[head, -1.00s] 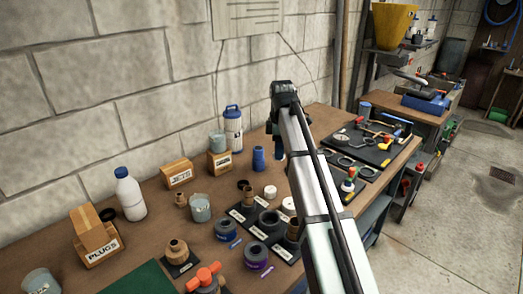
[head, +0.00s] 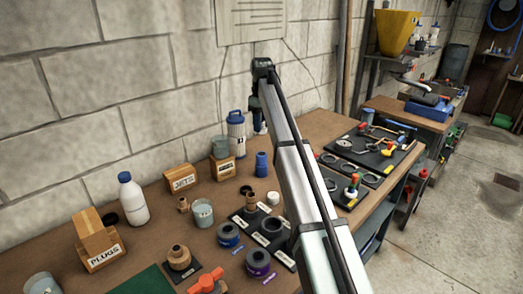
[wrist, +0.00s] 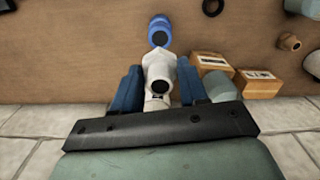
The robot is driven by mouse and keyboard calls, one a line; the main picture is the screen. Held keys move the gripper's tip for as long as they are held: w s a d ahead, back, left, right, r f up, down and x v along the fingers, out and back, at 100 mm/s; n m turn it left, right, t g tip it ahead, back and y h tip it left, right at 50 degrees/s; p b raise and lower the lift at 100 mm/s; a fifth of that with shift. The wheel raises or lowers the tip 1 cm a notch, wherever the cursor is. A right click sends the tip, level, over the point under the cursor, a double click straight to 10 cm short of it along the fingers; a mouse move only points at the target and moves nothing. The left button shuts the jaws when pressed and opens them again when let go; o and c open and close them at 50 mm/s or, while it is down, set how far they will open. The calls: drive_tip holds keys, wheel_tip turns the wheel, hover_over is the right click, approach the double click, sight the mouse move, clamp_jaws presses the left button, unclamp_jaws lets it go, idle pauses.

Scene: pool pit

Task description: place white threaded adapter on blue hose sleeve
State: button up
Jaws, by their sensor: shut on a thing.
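A blue hose sleeve (head: 262,164) stands upright on the brown workbench (head: 318,128), near the wall. It also shows in the wrist view (wrist: 159,27), just beyond the adapter. My gripper (head: 259,112) hangs above the sleeve in the head view. Its blue fingers are shut on the white threaded adapter (wrist: 157,68), which sits between them in the wrist view (wrist: 158,82). In the head view only a small white part of the adapter shows below the fingers, apart from the sleeve. The fingers partly cover the adapter's sides.
A blue-capped white filter bottle (head: 235,130) and a cardboard box (head: 222,172) stand left of the sleeve. A dark mat (head: 243,219) with several fittings lies in front. The tool board (head: 378,150) is to the right. The wall is close behind.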

drive_tip(key=shift+f, duration=4.65)
drive_tip(key=shift+f, duration=0.1)
drive_tip(key=o, duration=1.1)
drive_tip(key=shift+c, duration=0.2)
wheel_tip(320, 180, up, 12)
drive_tip(key=shift+r, duration=0.15)
